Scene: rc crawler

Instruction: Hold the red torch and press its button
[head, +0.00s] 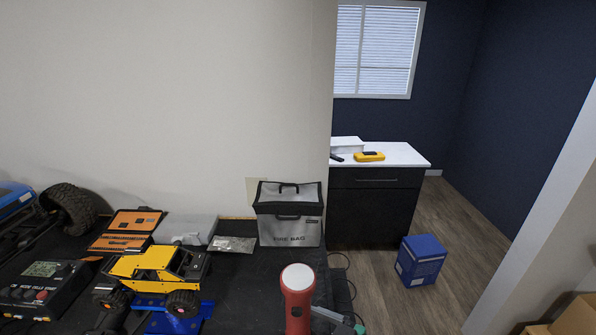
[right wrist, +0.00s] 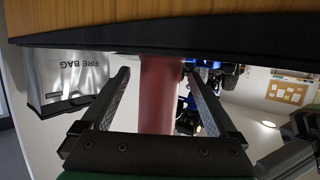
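The red torch (head: 297,312) stands upright on the black table top at the bottom centre of the head view, its round white lens end facing up. In the right wrist view, which looks upside down, the torch's red body (right wrist: 159,98) shows between the two fingers of my right gripper (right wrist: 157,75). These fingers are open, with a gap on each side of the torch. In the head view a grey part of my right gripper (head: 328,316) shows just right of the torch. The torch's button is not visible. I cannot make out my left gripper.
A yellow crawler (head: 150,265) on a blue stand is left of the torch. The grey fire bag (head: 289,222) stands behind the torch. A black charger box (head: 42,288), an orange case (head: 130,228) and a blue car (head: 18,212) fill the left side.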

